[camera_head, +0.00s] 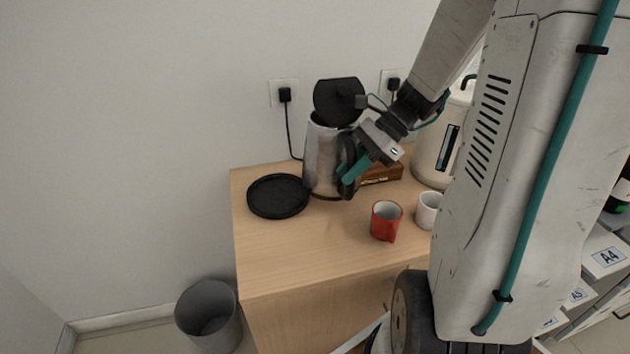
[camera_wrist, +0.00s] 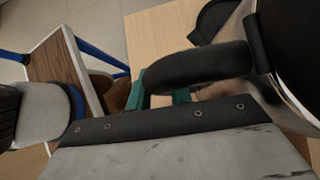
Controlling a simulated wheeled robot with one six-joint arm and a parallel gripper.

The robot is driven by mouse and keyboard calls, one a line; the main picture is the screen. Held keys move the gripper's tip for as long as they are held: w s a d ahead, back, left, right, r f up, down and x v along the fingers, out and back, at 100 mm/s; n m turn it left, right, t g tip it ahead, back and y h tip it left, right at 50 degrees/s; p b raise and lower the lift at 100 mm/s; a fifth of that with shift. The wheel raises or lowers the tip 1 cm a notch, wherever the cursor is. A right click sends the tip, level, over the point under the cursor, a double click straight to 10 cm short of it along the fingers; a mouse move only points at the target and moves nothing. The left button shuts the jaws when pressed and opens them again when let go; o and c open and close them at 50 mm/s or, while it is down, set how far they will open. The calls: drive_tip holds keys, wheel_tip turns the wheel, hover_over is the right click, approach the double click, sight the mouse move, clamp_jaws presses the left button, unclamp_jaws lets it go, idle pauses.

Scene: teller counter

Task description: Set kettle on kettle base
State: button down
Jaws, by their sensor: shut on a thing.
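The silver kettle (camera_head: 323,158) stands upright over the wooden counter, its black lid (camera_head: 338,98) raised open. My gripper (camera_head: 352,172), with teal fingers, is shut on the kettle's black handle; the wrist view shows the handle (camera_wrist: 200,66) between the fingers and the shiny kettle body (camera_wrist: 284,98) at the right. A round black disc with a raised rim (camera_head: 278,196) lies on the counter left of the kettle; I cannot tell whether it is the kettle base. A dark edge shows under the kettle, and I cannot tell whether the kettle touches the counter.
A red mug (camera_head: 386,221) and a white mug (camera_head: 427,210) stand in front and to the right. A wooden box (camera_head: 382,174) and a cream-coloured urn (camera_head: 433,150) are behind them. The counter's front left (camera_head: 270,255) is clear. A grey bin (camera_head: 208,314) stands on the floor.

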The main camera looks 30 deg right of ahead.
drive_tip(key=w+a+f, duration=0.4)
drive_tip(key=w+a, duration=0.5)
drive_tip(key=a, duration=0.2)
drive_tip(key=shift+w+a+f, duration=0.3)
drive_tip(key=shift+a+f, duration=0.1)
drive_tip(key=shift+f, duration=0.1)
drive_tip(key=c, duration=1.3)
unclamp_jaws()
drive_tip(key=shift+f, duration=0.1)
drive_tip(key=shift+o, duration=0.2)
